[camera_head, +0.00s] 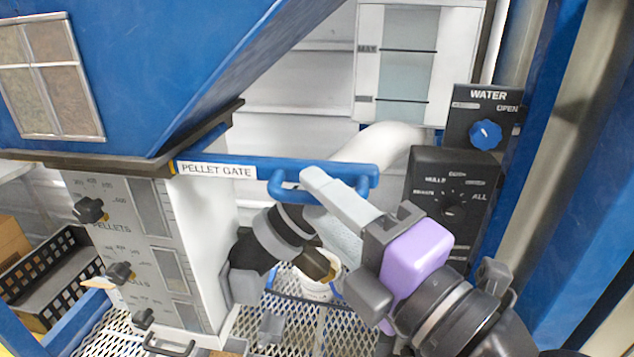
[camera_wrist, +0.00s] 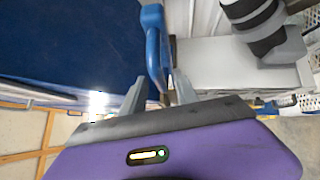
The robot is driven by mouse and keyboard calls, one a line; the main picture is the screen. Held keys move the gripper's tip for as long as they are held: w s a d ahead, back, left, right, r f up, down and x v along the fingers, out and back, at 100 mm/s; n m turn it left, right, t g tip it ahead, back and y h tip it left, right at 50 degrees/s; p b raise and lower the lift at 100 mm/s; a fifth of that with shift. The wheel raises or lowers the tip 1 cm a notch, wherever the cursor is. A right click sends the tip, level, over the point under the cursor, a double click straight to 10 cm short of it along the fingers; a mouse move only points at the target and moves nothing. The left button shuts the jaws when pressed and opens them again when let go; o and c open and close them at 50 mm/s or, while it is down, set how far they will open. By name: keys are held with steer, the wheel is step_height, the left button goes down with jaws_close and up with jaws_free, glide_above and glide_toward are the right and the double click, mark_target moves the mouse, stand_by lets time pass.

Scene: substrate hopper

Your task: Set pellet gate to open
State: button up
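The pellet gate is a flat blue bar (camera_head: 240,162) under the blue hopper, beside a white "PELLET GATE" label (camera_head: 216,170). A blue loop handle (camera_head: 283,188) hangs at its right end. My gripper (camera_head: 316,186) is at this handle and covers part of it. In the wrist view, the handle (camera_wrist: 154,45) runs between the two grey fingers of my gripper (camera_wrist: 159,80). The fingers stand apart with gaps beside the handle, so they do not look closed on it.
A black water panel with a blue knob (camera_head: 485,134) and a black dial box (camera_head: 451,205) stand to the right. A white scaled pellet column (camera_head: 150,250) with black knobs is at left.

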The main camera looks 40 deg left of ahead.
steer(key=shift+x, duration=0.75)
jaws_close()
steer(key=shift+f, duration=0.1)
stand_by(0.8)
